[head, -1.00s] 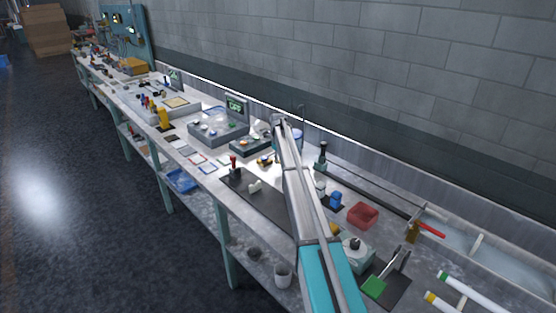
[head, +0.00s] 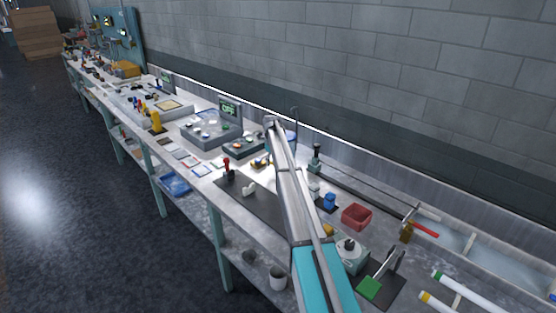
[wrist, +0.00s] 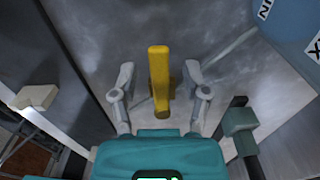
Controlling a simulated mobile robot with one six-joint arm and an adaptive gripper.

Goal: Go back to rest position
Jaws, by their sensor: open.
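My gripper (wrist: 160,76) is open in the wrist view, with its two grey fingers spread apart. A yellow bar (wrist: 158,68) shows between the fingers, with a visible gap on each side. I cannot tell how far below the fingertips it is. In the head view my arm reaches over the bench (head: 232,208), and the arm itself hides most of my gripper.
A grey control box (head: 210,132) stands left of the arm. A red tray (head: 356,216) and a green-topped block (head: 370,288) are to the right. In the wrist view a blue surface (wrist: 290,25) is at the upper right and a pale block (wrist: 36,97) at the left.

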